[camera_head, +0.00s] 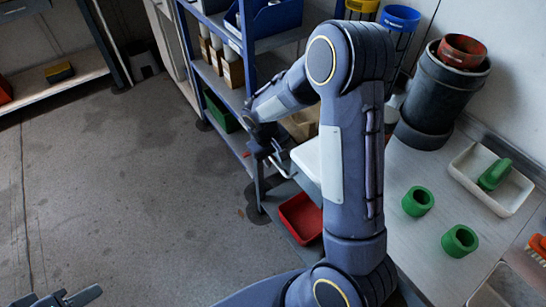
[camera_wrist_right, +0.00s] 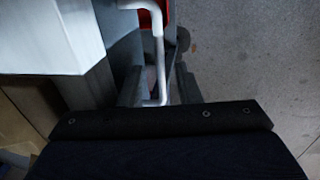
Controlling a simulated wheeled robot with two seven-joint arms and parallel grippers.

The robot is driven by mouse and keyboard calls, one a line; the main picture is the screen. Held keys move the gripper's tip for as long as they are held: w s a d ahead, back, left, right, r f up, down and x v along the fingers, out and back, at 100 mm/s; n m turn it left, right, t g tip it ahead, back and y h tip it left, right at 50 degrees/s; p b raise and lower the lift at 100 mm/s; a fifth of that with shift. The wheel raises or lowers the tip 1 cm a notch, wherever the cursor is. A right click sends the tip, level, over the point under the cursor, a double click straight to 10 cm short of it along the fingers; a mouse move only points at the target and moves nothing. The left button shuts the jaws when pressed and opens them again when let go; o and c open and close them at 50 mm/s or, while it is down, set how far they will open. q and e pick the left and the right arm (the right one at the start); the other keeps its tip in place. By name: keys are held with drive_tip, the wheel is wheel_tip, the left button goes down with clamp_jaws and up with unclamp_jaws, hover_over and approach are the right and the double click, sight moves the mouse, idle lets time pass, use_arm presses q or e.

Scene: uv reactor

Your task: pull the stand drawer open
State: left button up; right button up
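The stand drawer (camera_head: 306,158) is a pale, white-grey box front beside my right forearm in the head view. Its pale front also shows at the upper left of the right wrist view (camera_wrist_right: 50,38). A white bar handle (camera_wrist_right: 158,52) stands out from it. My right gripper (camera_head: 277,166) is at the drawer's left side, with its fingers apart. In the wrist view the handle bar runs between the dark fingers; I cannot tell whether they touch it. My left gripper (camera_head: 56,299) is open and empty at the bottom left, far from the drawer. My right arm hides part of the stand.
A red bin (camera_head: 301,218) sits low under the drawer. A blue shelf rack (camera_head: 232,98) with boxes stands behind the gripper. The bench (camera_head: 400,165) at right holds green cups (camera_head: 418,201), a white tray (camera_head: 458,170) and a dark bucket (camera_head: 440,95). The floor (camera_head: 130,190) at left is clear.

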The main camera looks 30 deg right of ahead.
clamp_jaws()
drive_tip(key=s+a+b, duration=0.2)
drive_tip(key=a, duration=2.4)
drive_tip(key=shift+a+b, duration=0.2)
drive_tip(key=shift+b, duration=0.15)
unclamp_jaws()
wheel_tip(320, 180, up, 8)
drive_tip(key=a, duration=0.1)
drive_tip(key=shift+a+f+p, duration=0.15)
drive_tip(key=shift+p, duration=0.3)
